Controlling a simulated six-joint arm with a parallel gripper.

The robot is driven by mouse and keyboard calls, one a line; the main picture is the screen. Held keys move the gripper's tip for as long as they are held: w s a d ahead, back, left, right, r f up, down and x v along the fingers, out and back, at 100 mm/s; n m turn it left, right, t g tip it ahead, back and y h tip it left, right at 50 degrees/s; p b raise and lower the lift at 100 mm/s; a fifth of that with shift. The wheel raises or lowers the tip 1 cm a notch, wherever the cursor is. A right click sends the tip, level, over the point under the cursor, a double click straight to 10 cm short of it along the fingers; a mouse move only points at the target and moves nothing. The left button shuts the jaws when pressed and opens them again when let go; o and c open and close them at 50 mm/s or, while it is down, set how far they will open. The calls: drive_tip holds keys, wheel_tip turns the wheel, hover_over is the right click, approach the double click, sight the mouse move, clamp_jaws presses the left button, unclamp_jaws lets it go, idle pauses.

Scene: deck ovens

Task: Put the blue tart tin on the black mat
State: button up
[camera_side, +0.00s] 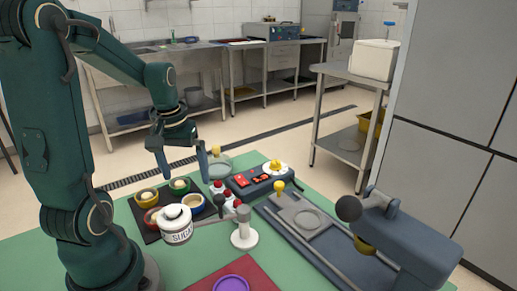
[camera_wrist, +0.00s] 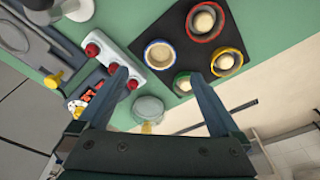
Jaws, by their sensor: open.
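The blue tart tin (camera_wrist: 160,55) has a blue rim and a pale inside. In the wrist view it appears to sit at the left corner of the black mat (camera_wrist: 181,41). In the side view the tin (camera_side: 192,212) is at the mat's right part, partly behind the sugar jar. Red (camera_wrist: 203,20), yellow (camera_wrist: 227,62) and green (camera_wrist: 182,84) tins with pale filling share the mat. My gripper (camera_side: 183,168) is open and empty, pointing down above and beyond the tins, apart from them. In the wrist view its fingers (camera_wrist: 157,77) spread either side of the blue and green tins.
A white sugar jar (camera_side: 176,226) stands close in front of the tins. Red-knobbed white block (camera_side: 222,188), control box (camera_side: 262,181) and round glass dish (camera_side: 218,168) crowd the right. A grey press (camera_side: 330,225) fills the far right. A red mat (camera_side: 262,270) bears a purple disc.

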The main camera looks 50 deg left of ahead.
drive_tip(key=s+d+r+m+t, duration=0.1)
drive_tip(key=d+r+m, duration=0.1)
drive_tip(key=d, duration=0.3)
drive_tip(key=s+d+r+m+t, duration=0.1)
drive_tip(key=d+r+m+t, duration=0.1)
drive_tip(key=d+m, duration=0.2)
drive_tip(key=s+d+r+m+t+h, duration=0.1)
drive_tip(key=d+r+m, duration=0.1)
drive_tip(key=d, duration=0.6)
drive_tip(key=shift+s+d+r+m, duration=0.2)
drive_tip(key=shift+s+m, duration=0.1)
drive_tip(key=shift+m, duration=0.2)
